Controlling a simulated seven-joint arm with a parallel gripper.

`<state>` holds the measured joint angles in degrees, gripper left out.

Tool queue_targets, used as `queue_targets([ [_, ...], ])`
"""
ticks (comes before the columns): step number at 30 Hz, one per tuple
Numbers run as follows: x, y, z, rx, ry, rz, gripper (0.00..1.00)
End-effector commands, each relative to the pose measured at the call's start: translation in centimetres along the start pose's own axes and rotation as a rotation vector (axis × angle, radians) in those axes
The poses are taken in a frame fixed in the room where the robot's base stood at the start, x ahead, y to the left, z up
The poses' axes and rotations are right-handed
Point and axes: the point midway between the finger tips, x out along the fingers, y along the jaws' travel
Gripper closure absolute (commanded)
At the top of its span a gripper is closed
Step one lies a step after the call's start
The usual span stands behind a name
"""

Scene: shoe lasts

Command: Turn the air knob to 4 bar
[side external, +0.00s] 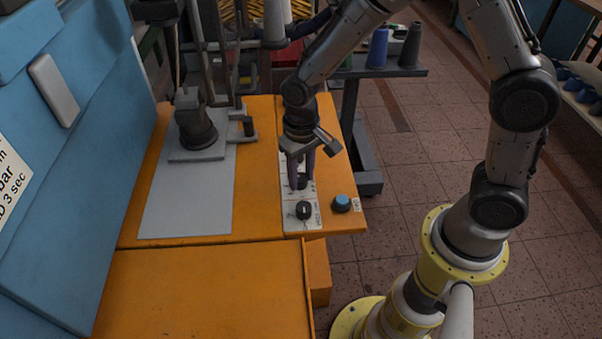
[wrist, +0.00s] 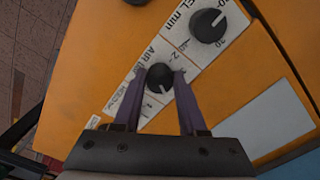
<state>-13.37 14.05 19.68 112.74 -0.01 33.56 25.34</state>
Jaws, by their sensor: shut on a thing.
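The air knob (wrist: 160,77) is a small black round knob on a white panel strip marked "AIR". It also shows in the side external view (side external: 302,182), partly covered by the fingers. My gripper (wrist: 160,74) has one purple finger on each side of it and is shut on it. In the side external view my gripper (side external: 301,178) points down at the panel. A light pointer mark shows on the knob's lower right in the wrist view. A "2" is legible beside it; other scale marks are hidden or too small, so I cannot read the setting.
A second black knob (wrist: 207,26) sits close by on the same strip, also in the side external view (side external: 303,210). A blue-topped knob (side external: 341,203) stands near the orange table's corner. A grey plate (side external: 185,205) with a machine post (side external: 196,130) lies left.

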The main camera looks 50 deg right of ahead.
Motion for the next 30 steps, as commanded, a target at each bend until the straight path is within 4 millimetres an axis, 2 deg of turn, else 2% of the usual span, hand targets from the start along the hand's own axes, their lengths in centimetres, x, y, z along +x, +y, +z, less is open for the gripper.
queue_targets([
  [15, -0.12, 0.12, -0.11, -0.372, 0.003, -0.001, 1.00],
  [30, -0.11, 0.17, -0.11, -0.472, 0.002, 0.000, 1.00],
])
